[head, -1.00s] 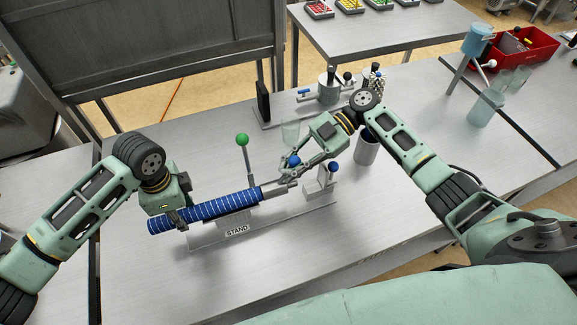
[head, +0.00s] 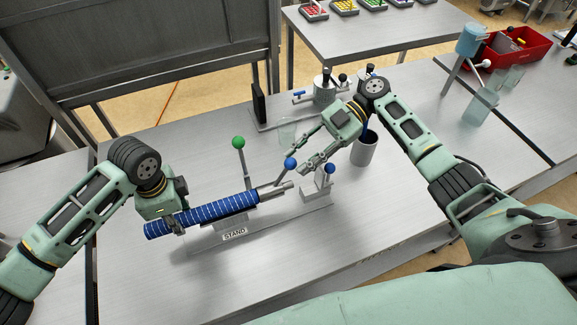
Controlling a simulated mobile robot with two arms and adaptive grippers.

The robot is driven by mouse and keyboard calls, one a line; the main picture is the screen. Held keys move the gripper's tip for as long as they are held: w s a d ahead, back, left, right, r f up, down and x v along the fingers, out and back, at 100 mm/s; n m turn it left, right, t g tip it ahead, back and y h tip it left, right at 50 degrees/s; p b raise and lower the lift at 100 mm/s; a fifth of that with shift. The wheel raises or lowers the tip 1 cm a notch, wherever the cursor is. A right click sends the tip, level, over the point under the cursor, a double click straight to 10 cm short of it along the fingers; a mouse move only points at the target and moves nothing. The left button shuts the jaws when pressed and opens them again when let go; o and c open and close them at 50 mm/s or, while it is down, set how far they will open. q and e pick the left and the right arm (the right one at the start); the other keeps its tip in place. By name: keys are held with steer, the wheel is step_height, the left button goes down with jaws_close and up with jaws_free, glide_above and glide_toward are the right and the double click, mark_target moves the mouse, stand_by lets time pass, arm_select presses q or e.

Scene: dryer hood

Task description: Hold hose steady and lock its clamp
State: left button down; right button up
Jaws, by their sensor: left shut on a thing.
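A blue ribbed hose (head: 208,214) lies nearly level above a grey stand (head: 285,220) labelled STAND. Its right end meets a grey metal pipe (head: 278,192). My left gripper (head: 172,222) is shut on the hose near its left end. A lever with a blue ball knob (head: 290,163) rises by the pipe joint. A lever with a green ball knob (head: 238,143) stands upright behind the hose. My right gripper (head: 302,163) is open, just right of the lever's blue knob, and looks empty. The clamp band itself is too small to make out.
Another blue knob (head: 330,168) sits on a bracket at the stand's right end. A grey cup (head: 364,150) and a clear glass (head: 288,130) stand behind. A fixture with a black upright plate (head: 259,103) is further back. The table front is clear.

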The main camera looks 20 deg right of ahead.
steer(key=v, duration=0.7)
steer(key=shift+c, duration=0.2)
steer(key=shift+a+r, duration=0.15)
steer(key=shift+r, duration=0.1)
steer(key=c, duration=0.4)
steer(key=shift+m+h, duration=0.5)
steer(key=shift+h, duration=0.2)
steer(key=r, duration=0.1)
steer(key=a+r, duration=0.2)
steer(key=r, duration=0.1)
steer(key=shift+a, duration=0.1)
jaws_close()
steer(key=s+a+r+m+t+h, duration=0.1)
steer(key=s+a+r+m, duration=0.1)
steer(key=a+r, duration=0.3)
steer(key=s+r+x, duration=0.1)
steer(key=x, duration=0.9)
steer(key=shift+w+d+f, duration=0.25)
steer(key=shift+d+f, duration=0.1)
steer(key=shift+d, duration=0.25)
steer(key=shift+w+d+f, duration=0.2)
steer(key=shift+d+f, duration=0.1)
steer(key=shift+d, duration=0.35)
steer(key=shift+w+d+f, duration=0.25)
steer(key=shift+d+f, duration=0.1)
steer(key=shift+d, duration=0.25)
